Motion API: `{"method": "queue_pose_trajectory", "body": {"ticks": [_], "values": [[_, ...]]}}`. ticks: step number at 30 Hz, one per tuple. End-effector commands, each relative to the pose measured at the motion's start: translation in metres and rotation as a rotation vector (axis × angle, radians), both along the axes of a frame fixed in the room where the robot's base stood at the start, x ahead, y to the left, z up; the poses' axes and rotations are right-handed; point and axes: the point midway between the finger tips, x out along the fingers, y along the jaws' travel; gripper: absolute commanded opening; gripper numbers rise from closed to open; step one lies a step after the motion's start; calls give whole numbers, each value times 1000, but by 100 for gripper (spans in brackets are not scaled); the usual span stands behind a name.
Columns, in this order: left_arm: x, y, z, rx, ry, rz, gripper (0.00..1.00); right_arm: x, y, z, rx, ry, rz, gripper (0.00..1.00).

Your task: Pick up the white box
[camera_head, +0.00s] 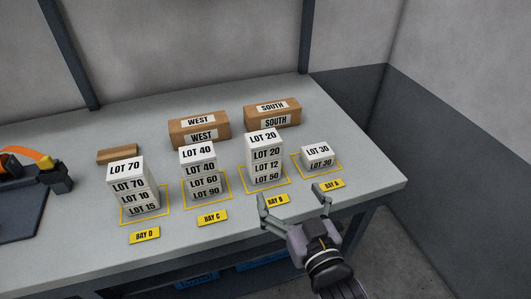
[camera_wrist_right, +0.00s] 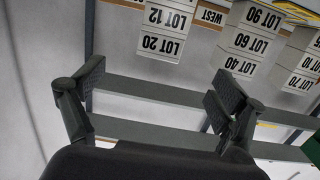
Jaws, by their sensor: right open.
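White boxes labelled with lot numbers stand in four bays on the grey table. A single low LOT 30 box (camera_head: 318,156) sits in BAY A. The LOT 20 stack (camera_head: 265,158) is in BAY B, the LOT 40 stack (camera_head: 199,172) in BAY C, the LOT 70 stack (camera_head: 130,187) in BAY D. My right gripper (camera_head: 290,195) is open and empty at the table's front edge, in front of BAY B and BAY A. The right wrist view, upside down, shows its spread fingers (camera_wrist_right: 160,75) with the LOT 20 stack (camera_wrist_right: 166,30) beyond them. My left gripper is not in view.
Brown cartons marked WEST (camera_head: 200,130) and SOUTH (camera_head: 272,112) stand behind the stacks. A small brown block (camera_head: 117,154) lies behind BAY D. An orange and black device (camera_head: 35,165) is at the far left. The table's right end (camera_head: 365,172) is clear.

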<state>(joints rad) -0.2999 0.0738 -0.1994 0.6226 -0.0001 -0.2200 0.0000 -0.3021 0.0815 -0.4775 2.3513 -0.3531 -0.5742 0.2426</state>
Motion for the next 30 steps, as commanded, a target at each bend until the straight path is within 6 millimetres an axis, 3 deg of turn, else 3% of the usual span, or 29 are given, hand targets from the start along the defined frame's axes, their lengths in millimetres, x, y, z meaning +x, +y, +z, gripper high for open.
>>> {"method": "queue_pose_trajectory", "body": {"ticks": [3, 6, 18, 30], "values": [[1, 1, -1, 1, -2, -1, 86, 0, 9, 23, 27, -72, 19, 90], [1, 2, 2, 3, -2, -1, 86, 10, 13, 28, 30, -85, 22, 90], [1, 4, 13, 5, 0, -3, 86, 90, 39, 27, 29, -80, 21, 90], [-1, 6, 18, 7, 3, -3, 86, 128, 47, 25, 27, -79, 20, 90]]}}
